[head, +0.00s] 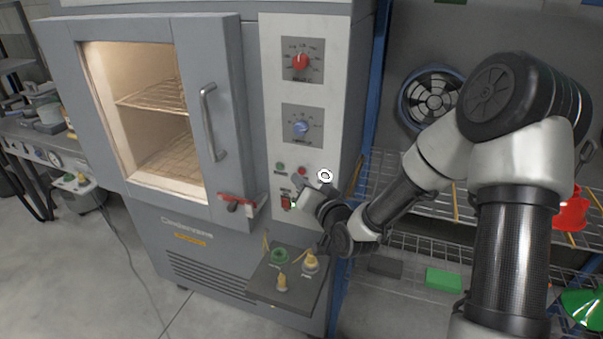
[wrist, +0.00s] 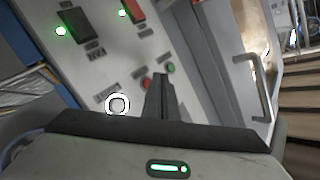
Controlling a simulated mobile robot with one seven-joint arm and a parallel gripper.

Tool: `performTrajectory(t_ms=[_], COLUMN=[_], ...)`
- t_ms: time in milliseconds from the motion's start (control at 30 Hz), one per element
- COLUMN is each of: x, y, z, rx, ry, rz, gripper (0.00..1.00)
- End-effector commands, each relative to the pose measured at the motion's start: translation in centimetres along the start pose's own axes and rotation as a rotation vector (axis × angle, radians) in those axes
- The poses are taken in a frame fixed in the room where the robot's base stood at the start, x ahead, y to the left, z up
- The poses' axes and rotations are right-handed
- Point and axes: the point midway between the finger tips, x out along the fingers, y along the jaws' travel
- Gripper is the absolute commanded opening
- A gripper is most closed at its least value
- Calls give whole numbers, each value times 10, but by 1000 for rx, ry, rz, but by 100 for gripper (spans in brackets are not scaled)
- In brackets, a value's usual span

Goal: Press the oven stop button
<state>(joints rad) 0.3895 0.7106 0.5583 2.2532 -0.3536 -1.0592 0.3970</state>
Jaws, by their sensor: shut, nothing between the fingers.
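The grey oven (head: 183,225) has a pale control panel (head: 271,95) right of its door. A small green button (head: 279,168) and a small red button (head: 302,171) sit side by side below the knobs. Right of them is a white ring-shaped round spot (head: 324,176). In the wrist view the green button (wrist: 171,68) and white ring (wrist: 118,104) lie on opposite sides of my fingers, with the red button (wrist: 143,87) close beside them. My gripper (head: 301,184) is shut and empty, just in front of the panel below the red button. I cannot tell whether it touches. Button labels are unreadable.
Above are a red knob (head: 301,61) and a blue knob (head: 300,129). A red switch (head: 287,202) is just below my gripper. A shelf (head: 285,290) with several small fittings juts out below. A wire rack (head: 430,235) stands at right.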

Motion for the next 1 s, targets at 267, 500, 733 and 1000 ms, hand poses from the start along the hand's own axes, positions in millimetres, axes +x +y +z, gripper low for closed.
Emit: performTrajectory(t_ms=[267,500,733,1000], x=[-8,-25,-34,-35], y=[-6,-18,-25,-26], z=[7,20,26,26], rx=[1,1,0,0], ry=[-1,-2,0,0], rz=[-2,-1,0,0], gripper=[0,0,0,0])
